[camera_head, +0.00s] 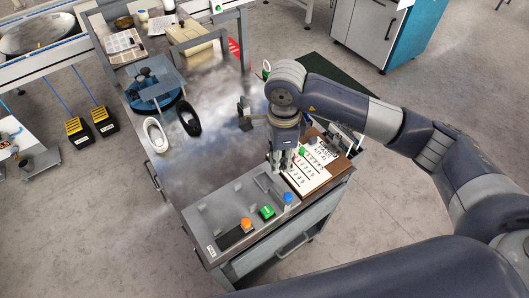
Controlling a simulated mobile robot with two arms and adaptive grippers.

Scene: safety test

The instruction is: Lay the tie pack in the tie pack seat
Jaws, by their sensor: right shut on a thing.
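My right gripper (283,162) points down over the back right corner of a grey compartment tray (222,213), beside a white printed board. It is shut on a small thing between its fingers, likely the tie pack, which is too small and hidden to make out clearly. The tray holds an orange piece (246,224), a green piece (267,212) and a blue piece (288,198) along its front side. I cannot tell which part of the tray is the tie pack seat. My left gripper is not in view.
The white printed board (309,174) lies right of the tray. The table's middle (215,150) is clear.

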